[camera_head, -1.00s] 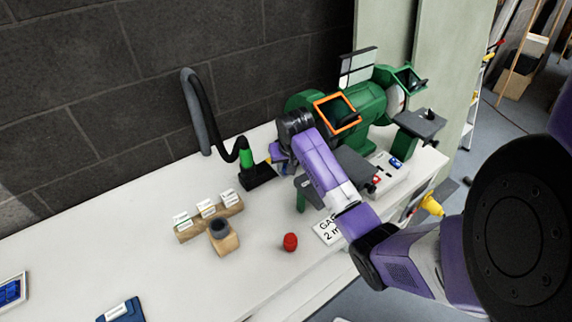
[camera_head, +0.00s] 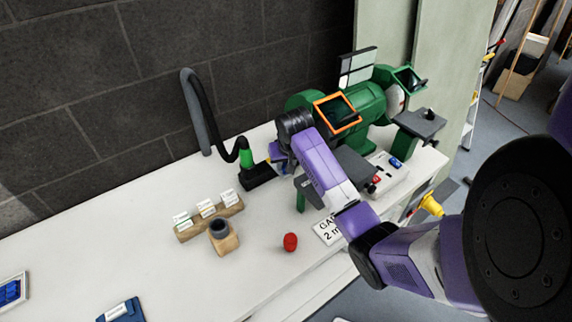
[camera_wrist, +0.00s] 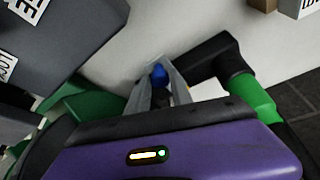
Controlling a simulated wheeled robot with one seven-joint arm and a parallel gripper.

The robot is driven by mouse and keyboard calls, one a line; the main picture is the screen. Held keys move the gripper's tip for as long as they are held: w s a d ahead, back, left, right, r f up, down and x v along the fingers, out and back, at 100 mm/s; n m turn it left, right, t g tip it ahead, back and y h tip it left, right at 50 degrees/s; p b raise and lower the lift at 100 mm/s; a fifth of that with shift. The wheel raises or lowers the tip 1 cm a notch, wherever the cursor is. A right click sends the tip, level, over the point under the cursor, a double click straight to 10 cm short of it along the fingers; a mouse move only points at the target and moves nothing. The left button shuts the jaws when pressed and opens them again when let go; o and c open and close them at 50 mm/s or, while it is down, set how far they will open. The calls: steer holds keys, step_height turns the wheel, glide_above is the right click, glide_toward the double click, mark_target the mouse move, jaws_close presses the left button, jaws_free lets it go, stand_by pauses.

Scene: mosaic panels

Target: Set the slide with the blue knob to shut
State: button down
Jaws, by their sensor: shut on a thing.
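The blue knob (camera_wrist: 159,75) sits between the two grey fingers of my gripper (camera_wrist: 162,88) in the wrist view, and the fingers are shut on it. The slide that carries the knob is mostly hidden behind the fingers and my gripper's body, so its setting cannot be read. In the head view my gripper (camera_head: 279,158) is beside the green bench grinder (camera_head: 372,106), just right of a black hose nozzle with a green collar. My own arm hides the knob there.
The black hose nozzle (camera_head: 258,177) stands close left of my gripper; its green collar (camera_wrist: 249,96) shows in the wrist view. The bench's left part is mostly clear.

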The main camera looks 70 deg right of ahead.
mark_target(280, 173)
steer(key=shift+w+d, duration=0.65)
steer(key=shift+w, duration=0.35)
steer(key=shift+w+d, duration=0.6)
steer(key=shift+w, duration=0.35)
steer(key=c, duration=1.1)
jaws_free()
steer(key=shift+w, duration=0.1)
steer(key=shift+c, duration=0.2)
steer(key=v, duration=0.7)
steer(key=shift+r+b, duration=0.4)
